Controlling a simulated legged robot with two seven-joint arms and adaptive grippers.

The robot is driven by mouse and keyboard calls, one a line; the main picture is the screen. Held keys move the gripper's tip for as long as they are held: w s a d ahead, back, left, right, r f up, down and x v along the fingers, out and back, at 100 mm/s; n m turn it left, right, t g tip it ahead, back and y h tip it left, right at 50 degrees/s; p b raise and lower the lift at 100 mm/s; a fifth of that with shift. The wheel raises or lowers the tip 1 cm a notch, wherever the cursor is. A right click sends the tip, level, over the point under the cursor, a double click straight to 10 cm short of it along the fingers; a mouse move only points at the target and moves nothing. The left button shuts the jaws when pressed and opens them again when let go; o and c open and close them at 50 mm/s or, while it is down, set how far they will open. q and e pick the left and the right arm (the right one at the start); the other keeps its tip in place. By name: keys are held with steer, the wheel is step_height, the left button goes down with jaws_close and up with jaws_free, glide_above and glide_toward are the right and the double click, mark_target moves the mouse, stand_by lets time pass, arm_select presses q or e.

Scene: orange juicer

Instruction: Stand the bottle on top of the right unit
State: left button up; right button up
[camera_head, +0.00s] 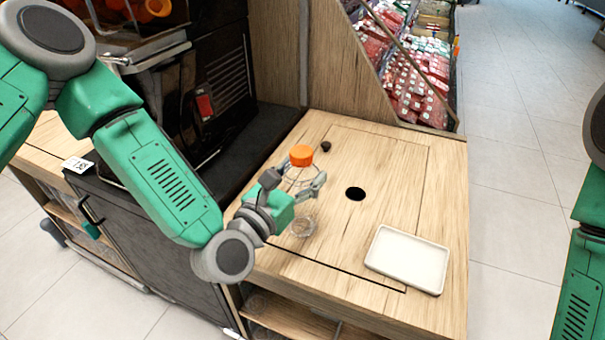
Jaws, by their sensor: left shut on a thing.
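The bottle (302,224) is clear with an orange cap (301,155). It stands upright at the left part of the wooden top of the right unit (400,190). My left gripper (305,187) is shut on the bottle around its middle, reaching in from the left. The bottle's base appears to be at the wooden surface, but I cannot tell whether it touches. The gripper hides part of the bottle's body. My right gripper is not in view; only part of my right arm shows at the right edge.
A white tray (408,260) lies at the front right of the wooden top. A round black hole (355,194) is in the middle, and a small dark knob (326,146) sits behind the bottle. The dark juicer machine (205,95) stands at the left. A wooden panel rises at the back.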

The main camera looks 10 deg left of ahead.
arm_select(q)
steer(key=shift+a, duration=0.25)
steer(key=o, duration=0.7)
steer(key=shift+f, duration=0.1)
steer(key=o, duration=0.4)
steer(key=shift+d, duration=0.35)
steer(key=shift+r, duration=0.2)
